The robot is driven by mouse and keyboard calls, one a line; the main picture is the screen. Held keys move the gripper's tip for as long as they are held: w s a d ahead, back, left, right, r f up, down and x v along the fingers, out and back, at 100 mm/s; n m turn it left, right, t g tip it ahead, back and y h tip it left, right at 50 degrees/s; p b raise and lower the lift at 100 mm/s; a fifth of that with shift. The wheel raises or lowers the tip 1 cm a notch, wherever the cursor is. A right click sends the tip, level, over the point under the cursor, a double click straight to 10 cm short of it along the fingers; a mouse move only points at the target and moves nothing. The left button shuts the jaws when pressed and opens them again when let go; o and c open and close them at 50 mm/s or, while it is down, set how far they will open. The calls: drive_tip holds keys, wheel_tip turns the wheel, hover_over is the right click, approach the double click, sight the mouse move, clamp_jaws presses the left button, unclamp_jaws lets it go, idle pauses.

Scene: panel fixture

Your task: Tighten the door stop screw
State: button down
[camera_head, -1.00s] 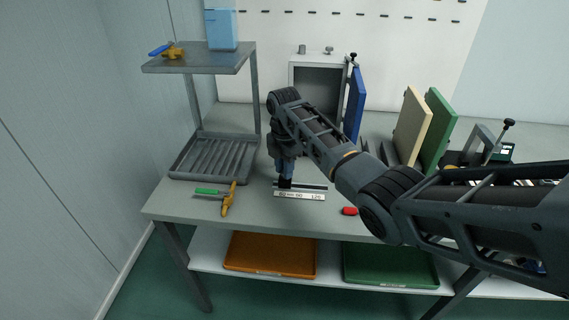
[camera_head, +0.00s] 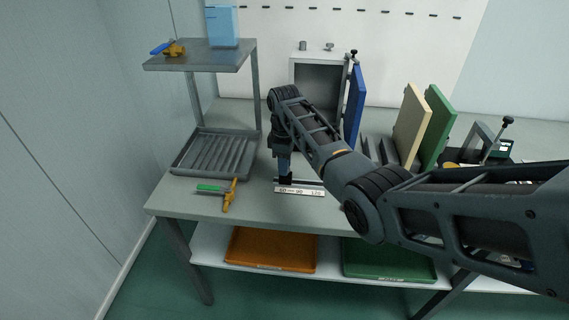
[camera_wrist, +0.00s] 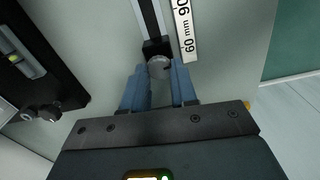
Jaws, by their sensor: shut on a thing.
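The round silver screw head (camera_wrist: 160,67) sits on a small black slider block (camera_wrist: 153,47) in the wrist view. The block rides on a dark rail (camera_wrist: 149,18) beside a white scale (camera_wrist: 183,25) marked in millimetres. My gripper (camera_wrist: 160,76) has its blue fingers on either side of the screw head, shut on it. In the head view my gripper (camera_head: 284,177) points down at the left end of the scale (camera_head: 299,192) on the bench. The screw is hidden there by my fingers. The grey cabinet (camera_head: 317,62) with its open blue door (camera_head: 355,105) stands behind.
A green-handled tool (camera_head: 211,188) lies left on the bench (camera_head: 180,206). A ribbed grey tray (camera_head: 213,177) sits under a raised shelf (camera_head: 200,60). Cream (camera_head: 409,125) and green (camera_head: 436,128) panels stand to the right. My arm crosses the bench's right side.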

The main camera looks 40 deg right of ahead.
drive_tip(key=m, duration=0.5)
drive_tip(key=shift+d+r+m, duration=0.1)
drive_tip(key=shift+m, duration=0.2)
drive_tip(key=m, duration=1.3)
drive_tip(key=shift+d, duration=0.1)
drive_tip(key=shift+m, duration=0.3)
drive_tip(key=c, duration=0.9)
unclamp_jaws()
drive_tip(key=shift+r+b, duration=0.5)
drive_tip(key=shift+r, duration=3.35)
